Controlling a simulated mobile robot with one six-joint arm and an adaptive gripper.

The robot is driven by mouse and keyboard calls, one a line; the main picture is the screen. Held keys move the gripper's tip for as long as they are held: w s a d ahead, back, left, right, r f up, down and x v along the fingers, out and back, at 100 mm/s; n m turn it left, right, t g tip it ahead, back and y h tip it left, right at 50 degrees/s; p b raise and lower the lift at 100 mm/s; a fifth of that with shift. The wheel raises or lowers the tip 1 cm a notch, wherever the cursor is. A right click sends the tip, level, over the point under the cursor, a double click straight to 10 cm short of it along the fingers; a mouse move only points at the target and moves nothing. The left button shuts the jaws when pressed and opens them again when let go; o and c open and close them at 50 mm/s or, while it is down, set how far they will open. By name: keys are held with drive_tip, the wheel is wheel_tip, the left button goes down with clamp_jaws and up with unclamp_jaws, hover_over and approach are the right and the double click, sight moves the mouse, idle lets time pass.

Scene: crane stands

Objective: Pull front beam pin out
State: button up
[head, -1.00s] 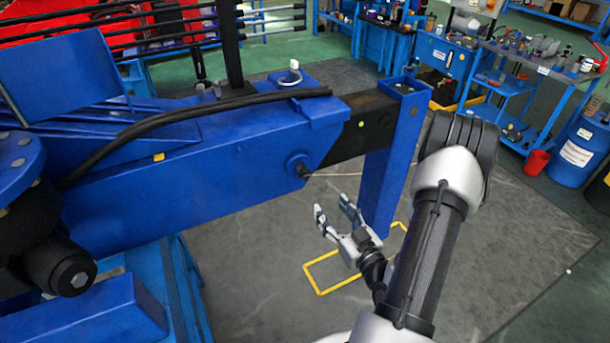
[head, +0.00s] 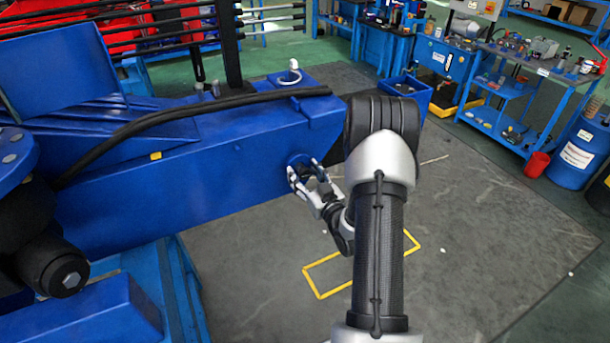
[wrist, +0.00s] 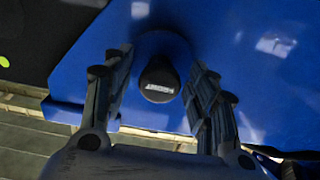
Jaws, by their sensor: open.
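The front beam pin shows in the wrist view as a round black knob (wrist: 159,80) with a small pale label, set in the side of the blue beam (wrist: 225,55). In the head view the beam (head: 190,170) runs across the left and middle. My gripper (head: 304,171) is at the beam's side near its right end, over the pin, which it mostly hides there. In the wrist view my gripper (wrist: 158,85) is open, with one finger on each side of the knob. Gaps show between the fingers and the knob.
A white-topped pin (head: 294,66) stands on top of the beam, with a black hose (head: 150,122) along it. A yellow floor outline (head: 318,290) lies below on clear floor. Blue carts (head: 520,90) stand at the right.

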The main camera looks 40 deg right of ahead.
drive_tip(key=shift+c, duration=0.5)
clamp_jaws()
idle(0.3)
